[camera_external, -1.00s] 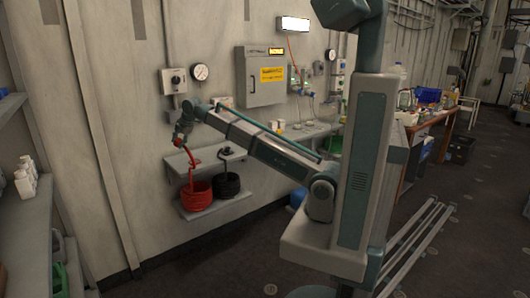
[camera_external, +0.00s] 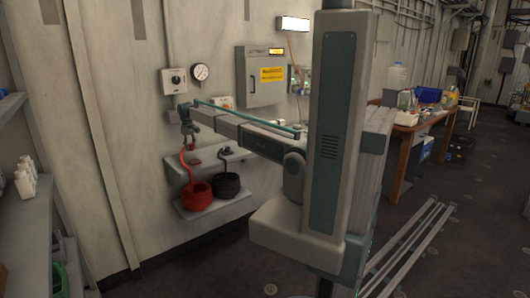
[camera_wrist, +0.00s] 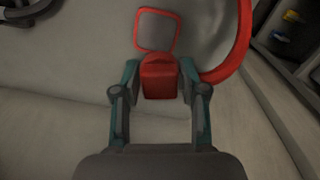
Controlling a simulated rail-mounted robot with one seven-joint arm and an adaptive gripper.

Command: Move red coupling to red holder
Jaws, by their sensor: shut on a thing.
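My gripper (camera_wrist: 160,88) is shut on the red coupling (camera_wrist: 160,78), a red block between its fingertips in the wrist view. In the external view my gripper (camera_external: 186,128) is above the upper wall shelf, with the red hose (camera_external: 183,160) hanging below it. The coupling itself is too small to make out there. A red square outline (camera_wrist: 137,30), which looks like the red holder, lies just beyond the coupling in the wrist view. A small red patch (camera_external: 194,162) shows on the shelf in the external view. The gap between coupling and outline is unclear.
The red hose coil (camera_external: 197,196) and black hose coil (camera_external: 227,186) rest on the lower shelf (camera_external: 215,207). A black fitting (camera_external: 227,150) is on the upper shelf. A gauge (camera_external: 201,72), switch box (camera_external: 174,81) and grey cabinet (camera_external: 262,78) are on the wall above.

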